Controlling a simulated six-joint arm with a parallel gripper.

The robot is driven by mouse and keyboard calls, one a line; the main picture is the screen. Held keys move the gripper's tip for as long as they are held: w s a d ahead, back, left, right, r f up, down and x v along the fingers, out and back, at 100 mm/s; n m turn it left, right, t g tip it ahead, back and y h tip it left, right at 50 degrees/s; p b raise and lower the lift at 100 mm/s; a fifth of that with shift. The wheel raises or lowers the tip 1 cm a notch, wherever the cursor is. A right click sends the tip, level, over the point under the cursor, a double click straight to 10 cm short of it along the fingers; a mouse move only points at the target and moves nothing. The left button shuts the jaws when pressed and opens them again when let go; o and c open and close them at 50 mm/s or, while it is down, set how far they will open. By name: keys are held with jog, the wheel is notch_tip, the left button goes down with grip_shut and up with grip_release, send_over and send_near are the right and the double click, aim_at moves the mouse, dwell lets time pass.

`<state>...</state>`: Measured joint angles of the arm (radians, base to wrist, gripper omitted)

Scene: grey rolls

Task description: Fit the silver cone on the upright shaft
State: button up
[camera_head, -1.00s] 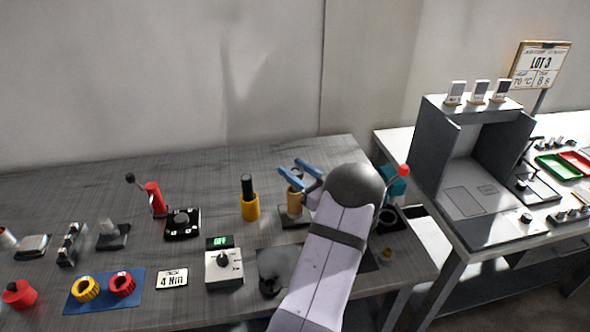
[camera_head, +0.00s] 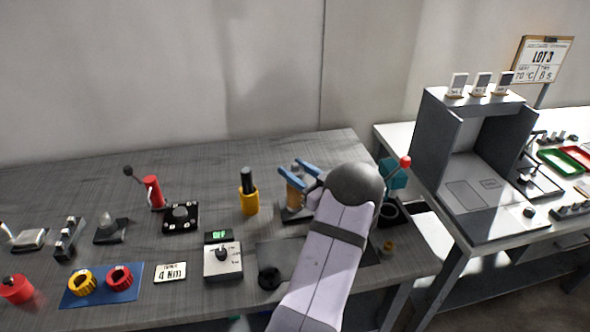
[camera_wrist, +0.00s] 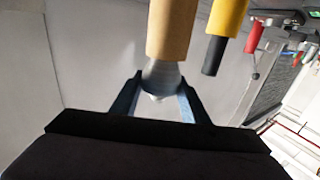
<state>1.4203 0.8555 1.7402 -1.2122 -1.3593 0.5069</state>
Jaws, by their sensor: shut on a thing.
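My gripper (camera_head: 297,175) is at the top of an upright tan roll (camera_head: 294,198) that stands on a dark base near the right end of the grey table. In the wrist view, its two blue-grey fingers (camera_wrist: 160,92) are shut on the silver cone (camera_wrist: 161,77). The cone lies in line with the end of the tan roll (camera_wrist: 172,28), its tip toward the camera, and appears to meet the roll. The shaft itself is hidden, and I cannot tell how far the cone is on it. My arm hides part of the base.
A yellow holder with a black rod (camera_head: 249,200) stands close left of the tan roll. A teal part with a red knob (camera_head: 398,172) stands to the right. The back of the table is clear.

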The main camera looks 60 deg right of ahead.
aim_at(301, 176)
jog(key=shift+f+b, duration=0.3)
jog(key=shift+f, duration=0.15)
jog(key=o, duration=1.4)
jog(key=shift+c, duration=0.2)
jog(key=shift+s, duration=0.15)
jog(key=shift+b+v, duration=0.9)
jog(key=shift+v, duration=2.7)
